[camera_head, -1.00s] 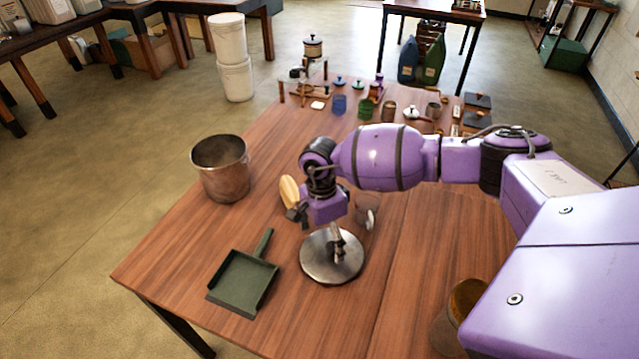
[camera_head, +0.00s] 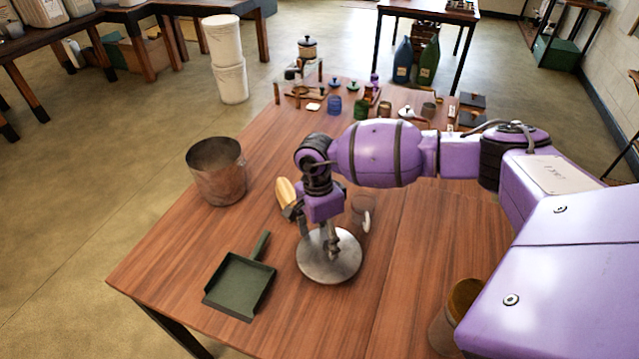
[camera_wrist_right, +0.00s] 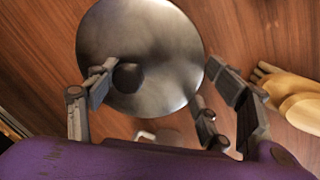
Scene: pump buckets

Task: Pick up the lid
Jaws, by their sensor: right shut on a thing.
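The lid (camera_head: 318,268) is a round grey metal disc with a knob, at the middle of the wooden table. In the right wrist view its face (camera_wrist_right: 150,40) fills the upper middle, and its dark round knob (camera_wrist_right: 128,77) lies beside the left finger. In the wrist view the fingers (camera_wrist_right: 158,78) show on either side of the lid's near part. I cannot tell whether the lid is clear of the table. My left gripper is not in view.
A metal bucket (camera_head: 218,178) stands left of my arm. A brown container (camera_head: 440,325) is at the front right. Several small items crowd the far end.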

